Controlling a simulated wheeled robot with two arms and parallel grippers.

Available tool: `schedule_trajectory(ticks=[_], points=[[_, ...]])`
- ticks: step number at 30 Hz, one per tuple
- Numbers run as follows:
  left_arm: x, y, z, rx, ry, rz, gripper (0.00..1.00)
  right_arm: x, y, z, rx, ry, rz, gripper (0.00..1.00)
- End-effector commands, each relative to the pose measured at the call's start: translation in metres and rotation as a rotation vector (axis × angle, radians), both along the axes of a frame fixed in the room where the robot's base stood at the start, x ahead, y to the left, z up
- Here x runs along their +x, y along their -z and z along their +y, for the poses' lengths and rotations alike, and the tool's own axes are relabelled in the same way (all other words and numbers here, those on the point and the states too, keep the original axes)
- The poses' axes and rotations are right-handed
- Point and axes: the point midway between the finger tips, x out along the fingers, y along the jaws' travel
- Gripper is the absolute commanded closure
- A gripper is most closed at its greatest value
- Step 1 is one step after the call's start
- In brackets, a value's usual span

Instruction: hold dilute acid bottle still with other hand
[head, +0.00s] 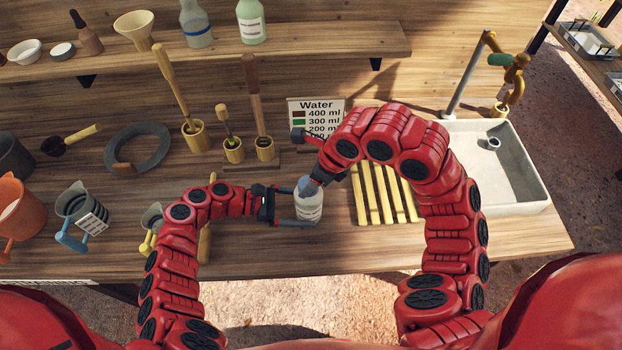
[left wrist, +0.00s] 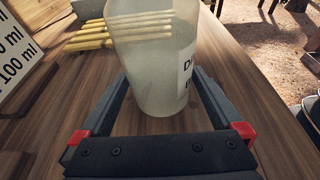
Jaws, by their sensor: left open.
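The dilute acid bottle (head: 308,208) stands upright on the wooden table, a pale translucent bottle with a white label and a blue-grey top. My left gripper (head: 300,207) is open, with its two fingers reaching around the lower body of the bottle from the left. The left wrist view shows the bottle (left wrist: 160,62) between the spread fingers, its label partly cut off by the right finger. My right gripper (head: 314,172) is at the top of the bottle, coming from above right. Its fingertips partly hide the top, and I cannot tell whether they are closed on it.
A slatted yellow rack (head: 383,197) lies right of the bottle, with a sink (head: 495,160) beyond it. A water sign (head: 316,112) stands behind. Jugs (head: 80,208) and a dark ring (head: 137,146) are at left. The table front before the bottle is clear.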

Motion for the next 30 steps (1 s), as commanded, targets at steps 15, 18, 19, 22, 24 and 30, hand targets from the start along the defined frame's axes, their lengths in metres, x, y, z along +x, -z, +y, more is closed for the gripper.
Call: schedule_trajectory(ticks=[15,18,19,22,24,30], points=[[0.0000,0.0005,-0.0011,0.000,-0.001,0.001,0.47,0.0001,0.0000,0.0000,0.000,0.000,0.000,0.94],[0.0001,0.0005,-0.0010,0.000,-0.001,0.001,0.64,0.0001,0.0000,0.0000,0.000,0.000,0.000,0.94],[0.0001,0.0005,-0.0010,0.000,-0.001,0.001,0.65,0.0002,-0.0001,-0.0001,0.000,0.000,-0.001,0.94],[0.0001,0.0005,-0.0010,0.000,-0.001,0.001,0.65,0.0001,0.0000,-0.0002,0.000,0.000,0.000,0.94],[0.0001,0.0004,-0.0009,0.000,-0.001,0.001,0.65,0.0000,0.0000,-0.0001,0.000,0.000,0.000,0.94],[0.0002,0.0004,-0.0009,0.000,-0.001,0.001,0.65,0.0001,0.0000,-0.0002,0.000,0.000,0.000,0.94]])
